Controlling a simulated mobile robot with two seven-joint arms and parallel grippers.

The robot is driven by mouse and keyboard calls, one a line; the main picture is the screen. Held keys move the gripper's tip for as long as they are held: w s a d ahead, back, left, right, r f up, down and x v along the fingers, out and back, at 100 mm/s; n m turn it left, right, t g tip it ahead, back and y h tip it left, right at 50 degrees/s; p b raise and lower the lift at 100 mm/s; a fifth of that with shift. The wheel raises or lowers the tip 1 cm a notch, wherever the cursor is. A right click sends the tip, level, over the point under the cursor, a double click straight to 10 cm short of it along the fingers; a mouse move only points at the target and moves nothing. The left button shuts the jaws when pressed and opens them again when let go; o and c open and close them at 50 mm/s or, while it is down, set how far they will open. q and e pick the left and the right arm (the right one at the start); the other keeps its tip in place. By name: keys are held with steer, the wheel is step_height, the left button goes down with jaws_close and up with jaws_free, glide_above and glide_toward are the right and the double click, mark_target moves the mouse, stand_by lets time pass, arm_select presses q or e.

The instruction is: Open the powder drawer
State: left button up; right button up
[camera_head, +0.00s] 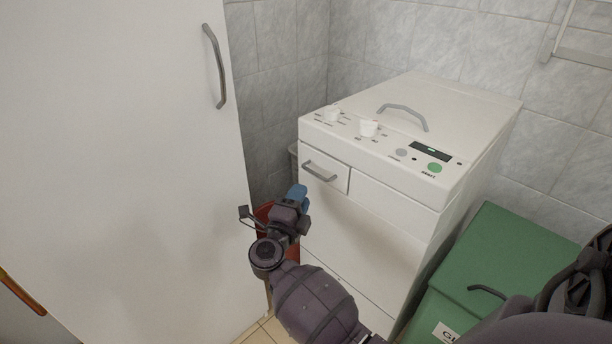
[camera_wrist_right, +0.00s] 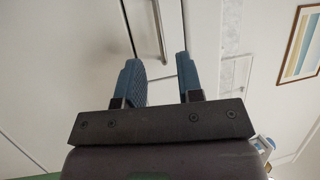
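The powder drawer (camera_head: 341,181) is a small white front at the upper left of the white washing machine (camera_head: 375,235). It looks shut, flush with the panel beside it. Its grey bar handle (camera_head: 320,172) is in plain view. My right gripper (camera_head: 298,196) has blue fingers and is to the lower left of that handle, apart from it in the picture. In the right wrist view the two blue fingers (camera_wrist_right: 160,78) are spread with nothing between them. A grey handle (camera_wrist_right: 160,32) on a white front shows beyond the fingertips; I cannot tell which handle it is. My left gripper is not in view.
A tall white door (camera_head: 120,150) with a grey handle (camera_head: 215,65) stands at the left. A red object (camera_head: 263,214) is partly hidden behind my right gripper. A green lidded box (camera_head: 515,250) stands right of the machine. A framed picture (camera_wrist_right: 303,45) hangs at the right in the wrist view.

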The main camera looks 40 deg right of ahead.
mark_target(332, 162)
steer(key=b+x, duration=0.1)
steer(key=x, duration=0.7)
steer(key=shift+w, duration=0.1)
jaws_close()
